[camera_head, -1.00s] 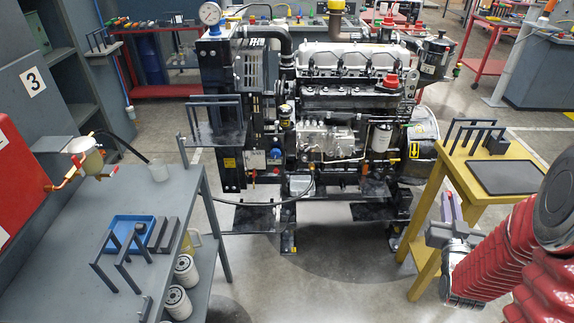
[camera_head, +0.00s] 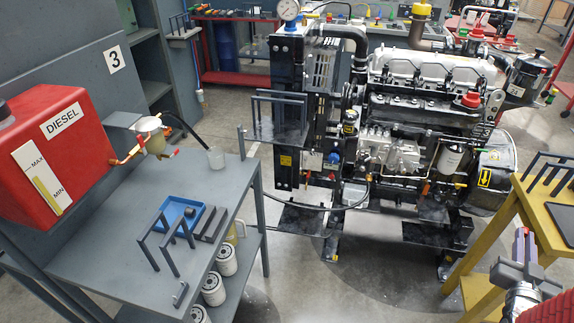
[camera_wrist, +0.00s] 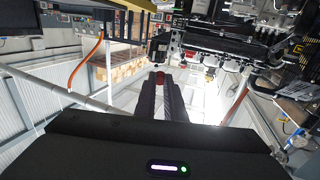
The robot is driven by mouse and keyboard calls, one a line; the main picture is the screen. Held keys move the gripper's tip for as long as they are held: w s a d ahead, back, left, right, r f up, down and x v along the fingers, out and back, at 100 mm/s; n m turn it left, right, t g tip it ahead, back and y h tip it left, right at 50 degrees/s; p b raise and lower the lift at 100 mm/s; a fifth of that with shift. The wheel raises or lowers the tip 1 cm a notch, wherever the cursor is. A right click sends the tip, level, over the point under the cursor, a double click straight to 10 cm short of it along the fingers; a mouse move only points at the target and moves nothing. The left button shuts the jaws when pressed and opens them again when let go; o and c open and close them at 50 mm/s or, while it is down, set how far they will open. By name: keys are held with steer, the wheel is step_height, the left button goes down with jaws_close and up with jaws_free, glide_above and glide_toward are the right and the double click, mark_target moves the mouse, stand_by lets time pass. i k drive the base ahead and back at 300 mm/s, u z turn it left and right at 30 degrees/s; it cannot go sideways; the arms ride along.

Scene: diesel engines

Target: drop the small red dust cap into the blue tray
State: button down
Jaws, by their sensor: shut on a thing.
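The small red dust cap (camera_wrist: 160,78) is at the tips of my gripper's dark fingers in the wrist view. My gripper (camera_head: 523,240) is shut on it and points upward at the lower right of the head view. A bit of red shows at the fingertips there. The blue tray (camera_head: 174,211) lies on the grey bench at the left of the head view, well away from my gripper. A small dark object (camera_head: 189,212) sits in the tray.
The engine (camera_head: 410,120) stands between bench and yellow table (camera_head: 490,245). Open floor lies in front.

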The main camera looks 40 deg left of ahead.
mark_target(163, 225)
steer(key=z, duration=0.1)
steer(key=i, duration=1.45)
steer(key=u, duration=1.3)
steer(key=i, duration=0.25)
steer(key=u, duration=2.15)
